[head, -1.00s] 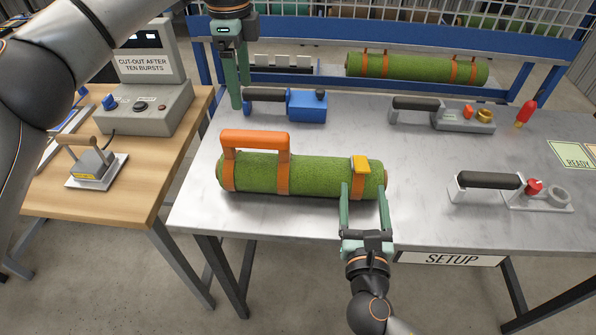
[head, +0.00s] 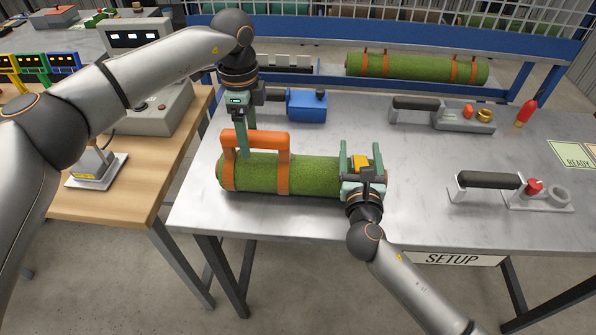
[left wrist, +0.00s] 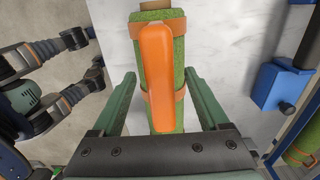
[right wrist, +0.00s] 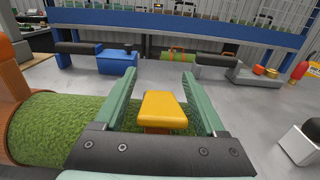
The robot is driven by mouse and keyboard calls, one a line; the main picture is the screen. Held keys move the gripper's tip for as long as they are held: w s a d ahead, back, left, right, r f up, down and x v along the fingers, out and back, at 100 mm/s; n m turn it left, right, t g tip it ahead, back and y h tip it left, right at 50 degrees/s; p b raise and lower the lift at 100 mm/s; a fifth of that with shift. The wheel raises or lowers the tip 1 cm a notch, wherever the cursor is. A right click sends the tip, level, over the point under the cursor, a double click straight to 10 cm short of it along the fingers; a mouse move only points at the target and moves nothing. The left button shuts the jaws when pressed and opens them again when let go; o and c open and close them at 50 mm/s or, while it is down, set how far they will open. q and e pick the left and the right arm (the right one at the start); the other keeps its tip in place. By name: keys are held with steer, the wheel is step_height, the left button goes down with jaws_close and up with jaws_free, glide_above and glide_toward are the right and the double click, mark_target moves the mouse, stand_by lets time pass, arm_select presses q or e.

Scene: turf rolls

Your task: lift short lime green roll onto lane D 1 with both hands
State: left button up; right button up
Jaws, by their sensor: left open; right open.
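The short lime green roll (head: 318,173) lies on the grey setup table (head: 420,200). It has orange bands, a tall orange handle (head: 284,162) at its left end and a yellow-topped grip (head: 361,163) at its right end. My left gripper (head: 243,145) is open above the handle end; in the left wrist view its fingers stand apart on both sides of the orange handle (left wrist: 156,70). My right gripper (head: 358,160) is open over the right end; in the right wrist view its fingers flank the yellow grip (right wrist: 162,108). Finger contact cannot be told.
A longer green roll (head: 415,67) lies on the blue rack behind. A blue tool (head: 306,105) sits behind the short roll. Grey tools with black handles (head: 443,112) and a red marker (head: 526,113) stand to the right. A wooden bench (head: 130,200) is at left.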

arm_select(q)
steer(key=shift+c, duration=0.4)
arm_select(e)
steer(key=shift+c, duration=0.4)
arm_select(q)
steer(key=c, duration=1)
arm_select(e)
steer(key=c, duration=1)
arm_select(q)
jaws_close()
arm_select(e)
jaws_close()
arm_select(q)
steer(key=shift+r, duration=0.1)
